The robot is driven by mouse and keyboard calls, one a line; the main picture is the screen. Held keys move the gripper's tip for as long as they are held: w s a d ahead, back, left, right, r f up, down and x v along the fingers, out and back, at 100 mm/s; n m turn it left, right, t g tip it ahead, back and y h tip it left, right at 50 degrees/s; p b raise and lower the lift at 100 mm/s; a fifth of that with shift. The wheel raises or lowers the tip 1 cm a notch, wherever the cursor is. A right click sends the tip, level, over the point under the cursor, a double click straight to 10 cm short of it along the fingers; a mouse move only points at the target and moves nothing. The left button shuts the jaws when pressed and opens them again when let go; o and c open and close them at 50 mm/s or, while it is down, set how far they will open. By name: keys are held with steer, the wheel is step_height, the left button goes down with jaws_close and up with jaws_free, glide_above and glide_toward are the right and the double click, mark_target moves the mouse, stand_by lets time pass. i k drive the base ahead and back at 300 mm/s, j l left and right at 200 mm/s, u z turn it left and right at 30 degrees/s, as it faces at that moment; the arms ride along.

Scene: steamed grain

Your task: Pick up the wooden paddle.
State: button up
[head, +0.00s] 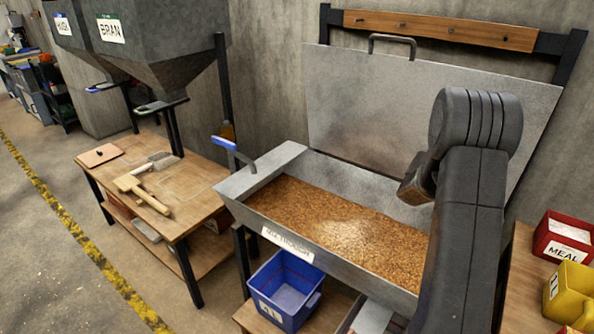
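A pale wooden tool with a broad head and a straight handle, which looks like the wooden paddle (150,198), lies flat on the wooden table (200,180) at the left. Its handle points toward the table's front right. My arm rises at the right, in front of the trough. The end of my arm, with my gripper (414,188), is over the right part of the trough, far from the paddle. The fingers cannot be made out, so its opening is unclear.
A metal scoop (152,162) and a flat brown board (102,155) lie near the paddle. The metal trough (243,188) holds brown grain, its lid (345,110) raised. Bins hang above the table's back. A blue tub (284,295) stands below; red (557,243) and yellow tubs sit right.

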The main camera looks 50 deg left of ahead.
mark_target(127, 183)
steer(key=u, duration=2.9)
